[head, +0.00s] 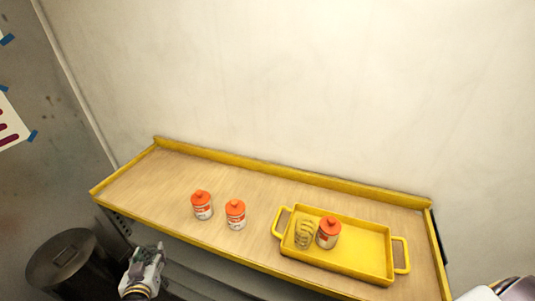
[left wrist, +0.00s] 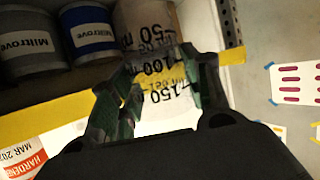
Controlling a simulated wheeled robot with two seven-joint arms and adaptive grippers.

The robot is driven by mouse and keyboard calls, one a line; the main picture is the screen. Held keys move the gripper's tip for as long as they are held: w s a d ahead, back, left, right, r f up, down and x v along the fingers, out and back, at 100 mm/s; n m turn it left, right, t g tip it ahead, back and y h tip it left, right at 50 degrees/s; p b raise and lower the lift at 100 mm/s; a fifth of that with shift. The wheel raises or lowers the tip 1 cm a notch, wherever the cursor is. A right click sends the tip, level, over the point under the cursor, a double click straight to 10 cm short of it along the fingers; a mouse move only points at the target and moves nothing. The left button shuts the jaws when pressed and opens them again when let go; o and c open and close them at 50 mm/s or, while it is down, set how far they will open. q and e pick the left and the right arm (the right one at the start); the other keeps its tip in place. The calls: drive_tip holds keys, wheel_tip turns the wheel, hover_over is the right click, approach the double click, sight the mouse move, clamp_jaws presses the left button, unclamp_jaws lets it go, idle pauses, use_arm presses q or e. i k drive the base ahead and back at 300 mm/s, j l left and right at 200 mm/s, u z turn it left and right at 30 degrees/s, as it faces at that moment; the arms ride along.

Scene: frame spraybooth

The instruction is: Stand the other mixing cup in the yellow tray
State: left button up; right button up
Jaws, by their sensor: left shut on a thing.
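My left gripper (head: 153,251) is in front of the bench's front edge at the left in the head view. In the left wrist view its fingers (left wrist: 160,62) are shut on a clear mixing cup (left wrist: 163,85) with black 50, 100 and 150 marks. The held cup is hard to make out in the head view. The yellow tray (head: 391,279) lies on the right part of the bench. Another clear mixing cup (head: 304,233) stands in the tray's left part, beside an orange-lidded can (head: 328,232).
Two orange-lidded cans (head: 202,205) (head: 236,214) stand on the wooden bench (head: 150,187), left of the tray. A raised yellow rim edges the bench. The tray's right half is clear. A dark bin (head: 62,258) stands at lower left. The wrist view shows a blue-labelled tin (left wrist: 90,32).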

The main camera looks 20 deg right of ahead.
sight(368, 253)
drive_tip(key=k+l, duration=0.3)
drive_tip(key=l, duration=0.15)
drive_tip(key=k+l, duration=0.3)
drive_tip(key=l, duration=0.2)
drive_tip(key=k+l, duration=0.3)
drive_tip(key=l, duration=0.15)
drive_tip(key=k+l, duration=0.25)
drive_tip(key=l, duration=0.25)
drive_tip(key=k+l, duration=0.3)
drive_tip(key=l, duration=0.15)
